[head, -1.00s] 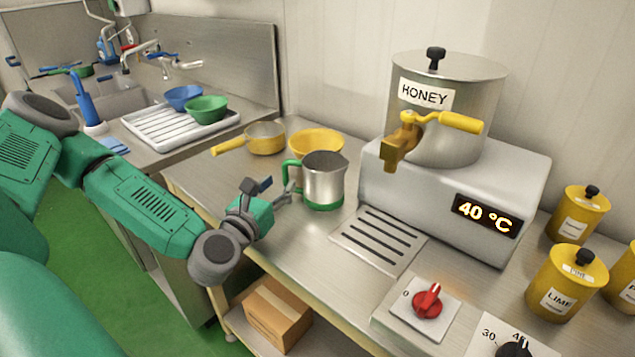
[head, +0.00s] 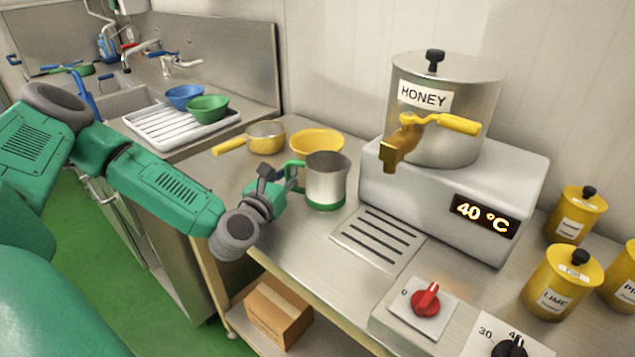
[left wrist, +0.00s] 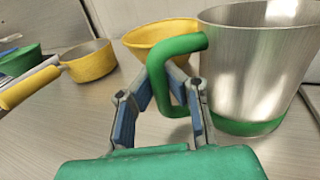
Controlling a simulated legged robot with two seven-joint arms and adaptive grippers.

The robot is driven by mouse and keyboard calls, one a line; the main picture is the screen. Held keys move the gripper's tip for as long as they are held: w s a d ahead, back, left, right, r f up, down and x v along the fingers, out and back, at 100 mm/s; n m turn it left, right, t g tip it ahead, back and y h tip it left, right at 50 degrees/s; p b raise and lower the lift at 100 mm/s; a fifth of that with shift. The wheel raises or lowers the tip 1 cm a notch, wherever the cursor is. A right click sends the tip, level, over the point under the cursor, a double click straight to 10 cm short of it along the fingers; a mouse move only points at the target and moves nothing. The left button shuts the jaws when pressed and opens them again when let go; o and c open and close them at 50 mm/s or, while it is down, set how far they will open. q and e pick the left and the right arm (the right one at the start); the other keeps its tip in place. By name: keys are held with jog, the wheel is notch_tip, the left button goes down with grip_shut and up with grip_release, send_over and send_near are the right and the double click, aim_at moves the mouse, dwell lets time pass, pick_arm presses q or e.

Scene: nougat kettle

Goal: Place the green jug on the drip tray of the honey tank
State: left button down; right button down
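The green jug (head: 326,182) is a steel jug with a green base band and a green handle. It stands upright on the steel worktop, left of the drip tray (head: 378,240). The slotted drip tray is bare, below the brass tap (head: 398,150) of the honey tank (head: 445,110). My left gripper (head: 286,180) is at the jug's handle. In the left wrist view its open fingers (left wrist: 165,100) lie on either side of the green handle (left wrist: 172,75); I cannot tell whether they touch it. My right gripper is not in view.
A yellow pan (head: 264,137) and a yellow bowl (head: 316,143) stand behind the jug. A red knob (head: 425,300) is in front of the drip tray. Yellow canisters (head: 556,283) stand at the right. A cardboard box (head: 277,312) sits on the shelf below.

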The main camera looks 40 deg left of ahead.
pick_arm(q)
jog(key=shift+a, duration=0.25)
